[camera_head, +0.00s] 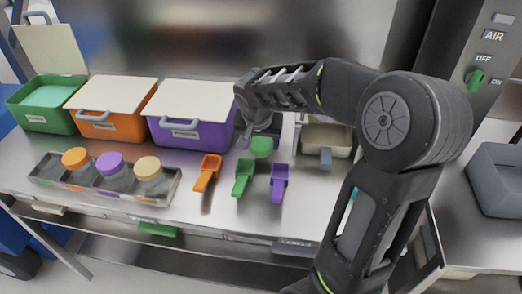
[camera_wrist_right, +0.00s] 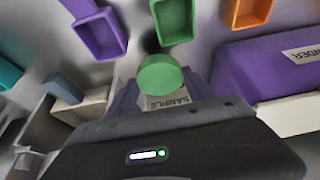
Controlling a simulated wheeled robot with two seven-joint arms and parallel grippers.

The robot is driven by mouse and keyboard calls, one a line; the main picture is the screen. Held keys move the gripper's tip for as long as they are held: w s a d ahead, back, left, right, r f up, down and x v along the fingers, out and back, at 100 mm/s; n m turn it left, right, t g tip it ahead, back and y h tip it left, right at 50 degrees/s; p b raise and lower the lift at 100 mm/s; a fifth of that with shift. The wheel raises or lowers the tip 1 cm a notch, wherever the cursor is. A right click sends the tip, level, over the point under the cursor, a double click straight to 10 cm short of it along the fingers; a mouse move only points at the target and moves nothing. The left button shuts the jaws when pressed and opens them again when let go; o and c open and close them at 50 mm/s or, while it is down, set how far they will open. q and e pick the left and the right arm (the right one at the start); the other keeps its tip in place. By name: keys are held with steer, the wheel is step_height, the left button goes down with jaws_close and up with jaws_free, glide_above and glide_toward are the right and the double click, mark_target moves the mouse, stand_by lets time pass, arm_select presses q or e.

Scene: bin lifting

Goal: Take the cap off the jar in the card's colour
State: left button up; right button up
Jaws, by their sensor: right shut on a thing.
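My right gripper (camera_head: 260,137) is over the table in front of the purple bin's right side, shut on a jar with a green cap (camera_head: 261,148). In the right wrist view the green cap (camera_wrist_right: 160,73) sits above a white SAMPLE label (camera_wrist_right: 168,100) between the fingers; most of the jar is hidden. A metal rack (camera_head: 105,188) at the left holds jars with an orange cap (camera_head: 75,157), a purple cap (camera_head: 110,163) and a tan cap (camera_head: 148,167); its left end looks empty. I cannot make out a colour card for certain. My left gripper is not in view.
A green bin (camera_head: 45,107) with its lid up, an orange bin (camera_head: 108,127) and a purple bin (camera_head: 190,135) line the back. Orange (camera_head: 207,172), green (camera_head: 243,178) and purple (camera_head: 279,183) scoops lie in front of the gripper. A beige container (camera_head: 327,138) stands at the right.

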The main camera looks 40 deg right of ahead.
mark_target(261, 148)
steer(key=shift+f, duration=1.9)
steer(key=shift+f, duration=0.15)
steer(key=o, duration=1.6)
steer(key=shift+c, duration=0.2)
